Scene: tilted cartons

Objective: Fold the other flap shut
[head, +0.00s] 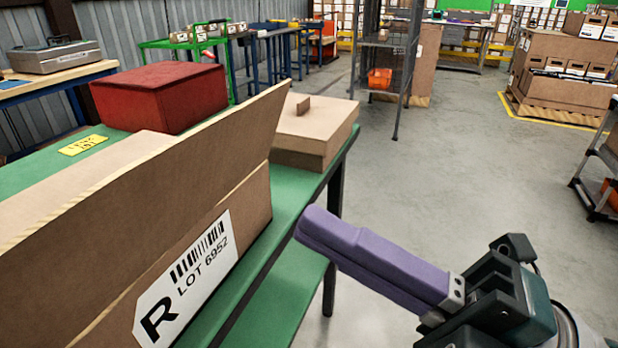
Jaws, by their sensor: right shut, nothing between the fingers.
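A large brown carton (257,200) stands at the left on a green-topped table, cut off by the picture's edge. Its near side carries a white label (190,282) reading "R LOT 6952". A long flap (190,180) on this near side stands raised and tilted. Behind it a lighter cardboard panel (95,170) shows; the raised flap hides most of the carton's top. My right gripper (308,228), with purple fingers, is shut and empty. It is right of the carton, beyond the table's edge and apart from the flap. My left gripper is out of view.
On the green table (285,203), a red box (160,95) and a smaller closed carton (315,130) stand behind the large carton. A yellow card (83,145) lies there too. Open grey floor (450,170) lies to the right. A wire shelf (385,60) stands further back.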

